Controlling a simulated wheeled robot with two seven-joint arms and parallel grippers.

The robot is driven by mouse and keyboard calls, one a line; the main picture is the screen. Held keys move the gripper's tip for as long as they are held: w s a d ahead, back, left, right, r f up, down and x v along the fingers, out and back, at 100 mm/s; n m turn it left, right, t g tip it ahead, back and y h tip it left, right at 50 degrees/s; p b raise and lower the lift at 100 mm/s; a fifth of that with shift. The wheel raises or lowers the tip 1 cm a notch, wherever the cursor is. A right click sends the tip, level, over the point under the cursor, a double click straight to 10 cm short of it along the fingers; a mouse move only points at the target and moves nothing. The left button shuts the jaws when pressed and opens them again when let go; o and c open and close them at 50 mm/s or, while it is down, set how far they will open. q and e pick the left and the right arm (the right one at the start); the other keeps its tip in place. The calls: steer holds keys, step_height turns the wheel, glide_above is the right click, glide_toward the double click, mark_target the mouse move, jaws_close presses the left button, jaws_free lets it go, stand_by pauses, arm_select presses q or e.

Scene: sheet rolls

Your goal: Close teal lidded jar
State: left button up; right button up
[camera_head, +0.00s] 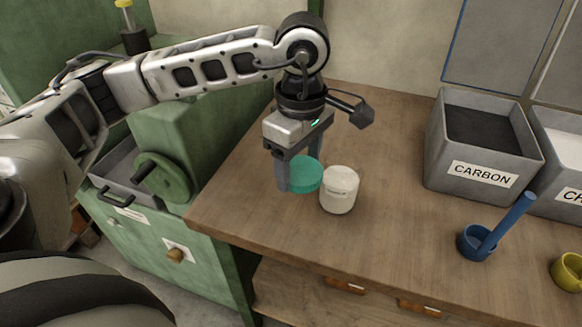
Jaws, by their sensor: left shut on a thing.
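The teal lid (304,177) is a round disc between the fingers of my left gripper (299,172), which is shut on it. The gripper points down over the wooden table. The whitish jar (339,192) stands upright just to the right of the lid, with no lid on top. Lid and jar look very close in the picture; I cannot tell whether they touch or how high the lid is above the table. My right gripper is not in view.
A grey bin labelled CARBON (485,174) stands at the right, with another grey bin (562,150) beside it. A blue cup with a rod (477,243) and a yellow cup (568,272) are near the front right. Green machinery (172,140) stands left. The table (390,235) is clear around the jar's front.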

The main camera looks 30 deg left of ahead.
mark_target(314, 177)
arm_select(q)
steer(key=s+d+r, duration=0.3)
steer(key=s+d, duration=0.2)
steer(key=d, duration=0.2)
steer(key=shift+r+b, duration=0.3)
steer(key=shift+r, duration=0.05)
steer(key=shift+w, duration=0.1)
steer(key=w+a+m, duration=0.1)
steer(key=m, duration=0.3)
steer(key=w+a+m, duration=0.1)
steer(key=m, duration=0.4)
steer(key=w+a+m, duration=0.1)
steer(key=w+m, duration=0.1)
steer(key=m, duration=0.3)
steer(key=shift+a, duration=0.15)
steer(key=m, duration=0.3)
steer(key=shift+w+a, duration=0.3)
steer(key=shift+a, duration=0.1)
